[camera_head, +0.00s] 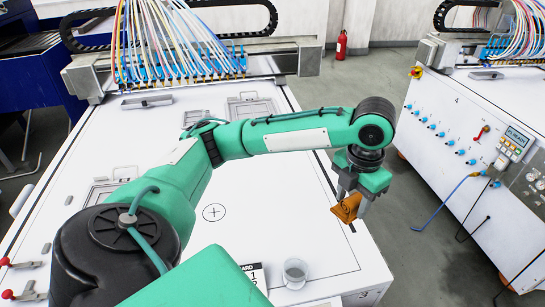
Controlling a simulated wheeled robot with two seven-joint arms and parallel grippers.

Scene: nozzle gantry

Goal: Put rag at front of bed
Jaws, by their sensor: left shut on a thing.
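An orange-brown rag (346,208) is held between the fingers of my left gripper (350,205). The gripper points down near the right edge of the white bed (290,215). The front of the bed, marked with a 3, is at the bottom right of the view. My left arm hides part of the bed's middle and left. My right gripper does not show.
A gantry with nozzles and coloured hoses (180,60) spans the far end. A second machine (480,125) stands at right across a floor gap.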

